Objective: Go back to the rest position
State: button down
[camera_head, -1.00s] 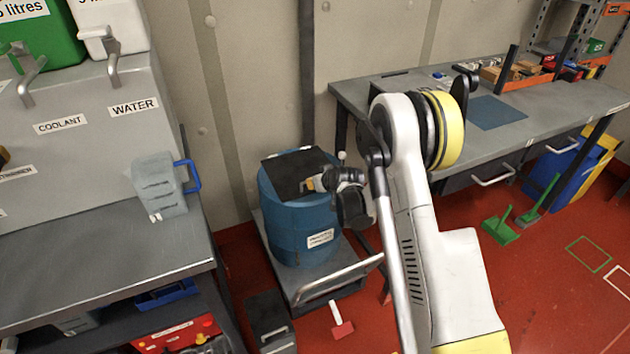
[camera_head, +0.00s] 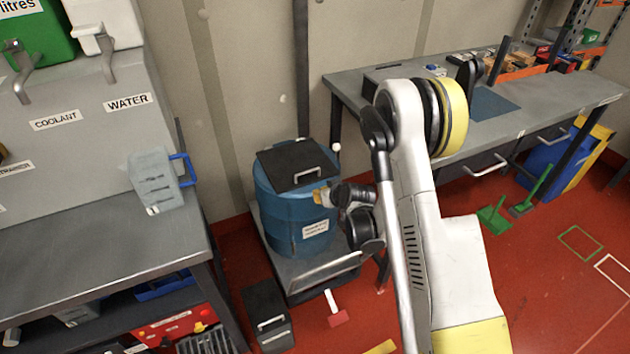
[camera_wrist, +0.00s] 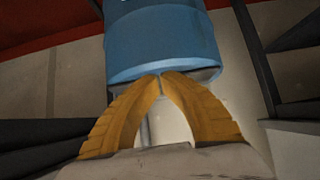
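My gripper (camera_head: 322,197) is in front of the blue drum (camera_head: 290,222), at the upper right of its side in the head view. In the wrist view its two yellow fingers (camera_wrist: 160,76) meet at the tips with nothing between them. The blue drum (camera_wrist: 165,35) fills the top of that view, close beyond the fingertips. Whether the tips touch the drum I cannot tell. My arm is bent, with its white and yellow links across the middle of the head view.
The drum, with a dark lid (camera_head: 298,166), stands on a trolley (camera_head: 318,270). A grey bench (camera_head: 100,255) with a jug (camera_head: 158,182) is at left. A workbench (camera_head: 410,75) stands behind at right. The red floor (camera_head: 520,290) at right is mostly clear.

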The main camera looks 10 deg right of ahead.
jog(key=shift+s, duration=0.2)
jog(key=s+a+r, duration=0.1)
jog(key=s+r, duration=0.3)
jog(key=r, duration=0.3)
jog(key=s+r+g, duration=0.1)
jog(key=s+r, duration=0.2)
jog(key=r, duration=0.4)
jog(key=s+a+r, duration=0.1)
jog(key=s+r, duration=0.3)
jog(key=r, duration=0.3)
jog(key=s+r+m+g+h, duration=0.1)
jog(key=s+r, duration=0.2)
jog(key=s, duration=0.8)
jog(key=s+r+m+h, duration=0.1)
jog(key=s+r, duration=0.2)
jog(key=s, duration=0.9)
jog(key=shift+s+d+g, duration=0.2)
jog(key=shift+d+g, duration=0.15)
jog(key=shift+g, duration=0.05)
